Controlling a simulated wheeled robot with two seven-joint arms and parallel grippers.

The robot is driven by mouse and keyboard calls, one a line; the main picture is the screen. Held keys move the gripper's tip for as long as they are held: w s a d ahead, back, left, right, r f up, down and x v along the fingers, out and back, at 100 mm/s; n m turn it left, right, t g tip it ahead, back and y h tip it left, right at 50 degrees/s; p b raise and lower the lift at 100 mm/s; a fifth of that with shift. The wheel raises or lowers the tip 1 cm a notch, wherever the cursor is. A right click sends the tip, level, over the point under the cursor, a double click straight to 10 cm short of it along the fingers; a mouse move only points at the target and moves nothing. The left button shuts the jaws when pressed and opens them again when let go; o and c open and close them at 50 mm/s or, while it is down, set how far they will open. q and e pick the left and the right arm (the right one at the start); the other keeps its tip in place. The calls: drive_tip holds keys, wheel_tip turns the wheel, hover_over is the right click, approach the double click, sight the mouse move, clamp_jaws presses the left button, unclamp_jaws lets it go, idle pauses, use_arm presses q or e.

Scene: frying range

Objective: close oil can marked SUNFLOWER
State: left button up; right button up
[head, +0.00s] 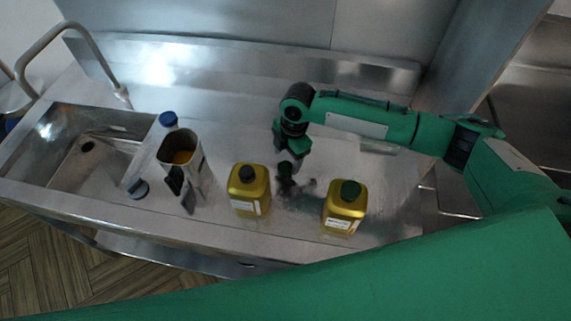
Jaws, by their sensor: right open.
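Two yellow oil cans stand upright on the steel counter: one with a black cap (249,196) at the middle, one with a dark green cap (343,211) to its right. Both have pale labels, too small to read, so I cannot tell which is marked SUNFLOWER. Left of them stands a tall grey metal container (196,166), open at the top, with amber contents inside. My right gripper (296,187) points down behind and between the two yellow cans, open and apparently empty. Its fingertips are dark and hard to make out. My left gripper is not in view.
A blue round cap (168,118) shows behind the metal container, and a dark round cap (138,188) shows to its front left. A sink (60,165) with a tap (92,50) is at the left. A raised back ledge (230,62) bounds the counter. The counter's back middle is clear.

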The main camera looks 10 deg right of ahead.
sight(286, 168)
drive_tip(key=shift+s+a+f, duration=0.1)
drive_tip(key=shift+a+f, duration=0.05)
drive_tip(key=shift+f, duration=1.2)
drive_tip(key=c, duration=1.1)
